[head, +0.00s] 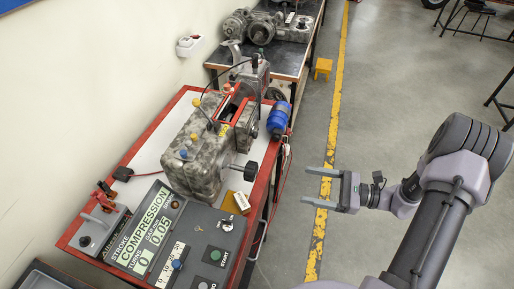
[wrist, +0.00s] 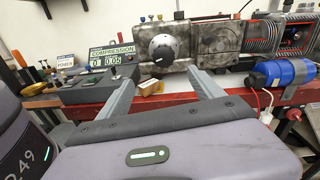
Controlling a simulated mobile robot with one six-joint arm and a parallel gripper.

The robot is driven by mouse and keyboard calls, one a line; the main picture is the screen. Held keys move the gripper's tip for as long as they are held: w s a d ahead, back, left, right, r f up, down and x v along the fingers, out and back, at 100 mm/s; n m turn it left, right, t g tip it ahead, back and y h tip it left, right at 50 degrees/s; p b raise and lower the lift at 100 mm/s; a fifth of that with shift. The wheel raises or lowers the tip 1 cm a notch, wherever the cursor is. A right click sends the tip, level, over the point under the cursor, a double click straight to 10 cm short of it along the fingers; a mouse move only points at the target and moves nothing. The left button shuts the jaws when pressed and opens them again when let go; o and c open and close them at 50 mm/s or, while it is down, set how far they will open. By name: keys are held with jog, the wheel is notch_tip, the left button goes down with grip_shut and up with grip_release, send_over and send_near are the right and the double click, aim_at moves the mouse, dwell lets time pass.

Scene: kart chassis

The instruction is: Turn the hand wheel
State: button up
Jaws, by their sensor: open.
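The hand wheel (head: 251,171) is a dark knob on the side of the grey metal machine (head: 199,158), facing my arm.
A control box (head: 152,243) with a compression display stands at the front of the red-edged bench (head: 148,162). A yellowish block (head: 236,203) lies below the wheel. A blue cylinder (head: 278,120) sits at the bench's right edge. The floor around my gripper is clear.

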aim_at(257, 173)
jog(key=shift+m+t, duration=0.3)
jog(key=shift+t, duration=0.1)
jog(key=b+x, duration=0.1)
jog(key=x, duration=0.4)
jog(key=b+x, duration=0.1)
jog(key=x, duration=0.5)
jog(key=b+x, duration=0.1)
jog(key=x, duration=0.5)
jog(key=shift+w+f, duration=0.1)
jog(key=shift+f, duration=0.3)
jog(key=shift+c, duration=0.3)
jog(key=c, duration=1.3)
